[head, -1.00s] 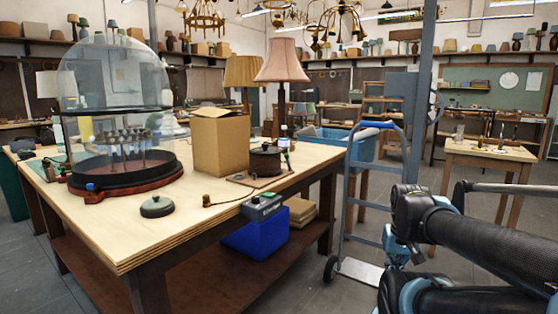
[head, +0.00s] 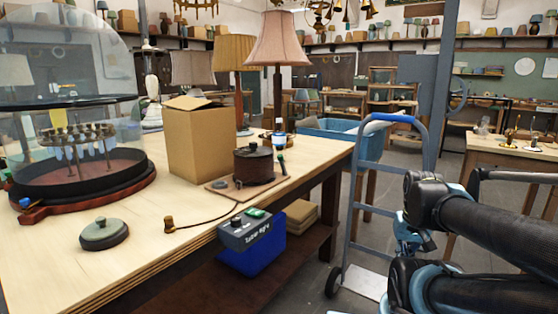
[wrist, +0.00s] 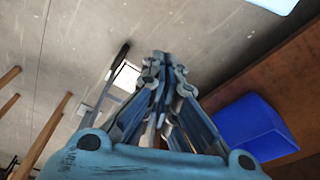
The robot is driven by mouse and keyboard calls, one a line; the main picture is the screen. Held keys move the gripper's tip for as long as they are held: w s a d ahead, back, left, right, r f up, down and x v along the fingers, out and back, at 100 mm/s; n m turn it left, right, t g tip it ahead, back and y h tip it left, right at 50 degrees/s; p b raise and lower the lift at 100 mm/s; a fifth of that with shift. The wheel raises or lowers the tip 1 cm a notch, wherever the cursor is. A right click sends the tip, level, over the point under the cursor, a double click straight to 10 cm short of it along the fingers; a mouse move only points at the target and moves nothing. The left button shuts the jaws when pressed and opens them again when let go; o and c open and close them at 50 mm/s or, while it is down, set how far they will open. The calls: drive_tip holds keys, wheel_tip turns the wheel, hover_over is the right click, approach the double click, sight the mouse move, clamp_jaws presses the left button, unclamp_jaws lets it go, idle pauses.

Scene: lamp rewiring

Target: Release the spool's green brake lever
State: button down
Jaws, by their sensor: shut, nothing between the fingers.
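The dark brown spool (head: 254,166) stands on a thin board (head: 220,189) near the right edge of the workbench, with a cord running left from it. A small upright lever with a dark green handle (head: 282,161) stands at the spool's right side. Its exact position is too small to tell. My gripper (wrist: 164,58) is shut and empty in the wrist view, over the floor beside the bench. It is well away from the spool, which the wrist view does not show.
A cardboard box (head: 198,142) stands left of the spool, and a glass dome (head: 70,100) farther left. A control box (head: 250,231) hangs on the bench's front edge. A blue hand truck (head: 388,195) stands right of the bench. A blue bin (wrist: 250,127) lies under the bench.

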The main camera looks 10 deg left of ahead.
drive_tip(key=shift+w+d, duration=0.15)
drive_tip(key=shift+d, duration=0.05)
drive_tip(key=w+a+r+n+t+h, duration=0.1)
drive_tip(key=w+a+r+n+h, duration=0.1)
drive_tip(key=w+a+r+n, duration=1.4)
drive_tip(key=s+a+r+n+t, duration=0.1)
drive_tip(key=a+r+n, duration=0.2)
drive_tip(key=a+n, duration=0.3)
drive_tip(key=s+a+r+n+t, duration=0.1)
drive_tip(key=a+r+n, duration=0.2)
drive_tip(key=a+n, duration=0.4)
drive_tip(key=s+a+r+n+t, duration=0.1)
drive_tip(key=a+r+n, duration=0.2)
drive_tip(key=a+n, duration=0.4)
drive_tip(key=a, duration=0.7)
drive_tip(key=shift+s+a+r+t, duration=0.25)
drive_tip(key=shift+r+t, duration=0.05)
drive_tip(key=shift+r, duration=0.1)
